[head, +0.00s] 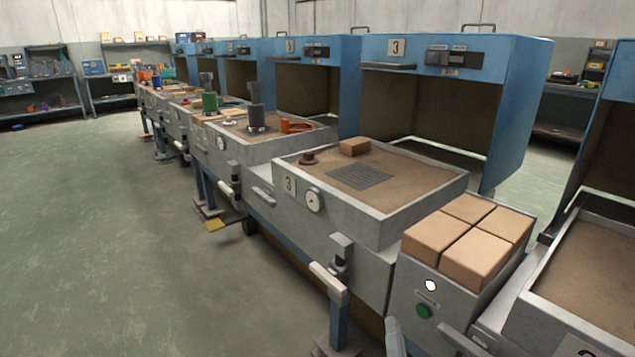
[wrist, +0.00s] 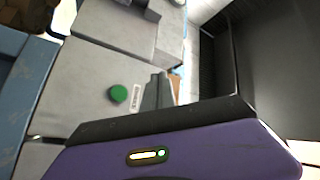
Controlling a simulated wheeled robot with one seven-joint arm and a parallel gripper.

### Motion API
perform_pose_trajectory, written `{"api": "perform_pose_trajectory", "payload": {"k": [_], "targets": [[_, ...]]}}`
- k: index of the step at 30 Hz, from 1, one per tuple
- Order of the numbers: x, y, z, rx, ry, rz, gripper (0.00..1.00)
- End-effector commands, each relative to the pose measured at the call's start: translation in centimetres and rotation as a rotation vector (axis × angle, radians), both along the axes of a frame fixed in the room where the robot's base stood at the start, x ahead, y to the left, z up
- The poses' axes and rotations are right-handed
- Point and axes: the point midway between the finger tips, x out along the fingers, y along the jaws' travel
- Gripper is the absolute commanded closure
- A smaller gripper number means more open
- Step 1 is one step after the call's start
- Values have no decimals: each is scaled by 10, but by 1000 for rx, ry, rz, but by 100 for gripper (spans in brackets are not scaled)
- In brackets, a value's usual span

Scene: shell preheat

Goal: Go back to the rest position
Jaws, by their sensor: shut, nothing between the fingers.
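My gripper (wrist: 157,90) shows in the wrist view as grey fingers closed together beyond the dark edge of its purple housing. Nothing is held between them. Behind the fingers is a grey cabinet front with a green button (wrist: 118,93), which lies to their left in the picture. Whether the fingers touch the front cannot be told. In the head view the green button (head: 424,311) sits on the grey box below a round white light (head: 431,286). The gripper is not clearly seen in the head view.
More stations recede left. The floor (head: 90,220) at left is clear.

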Motion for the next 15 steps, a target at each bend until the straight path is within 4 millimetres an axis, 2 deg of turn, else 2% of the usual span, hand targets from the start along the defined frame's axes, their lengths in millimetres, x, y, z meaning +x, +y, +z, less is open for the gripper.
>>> {"api": "perform_pose_trajectory", "payload": {"k": [1,8,15], "targets": [[-15,1,1,-51,2,8,100],[-85,1,2,-280,36,24,100],[-182,-8,-2,-527,129,31,100]]}}
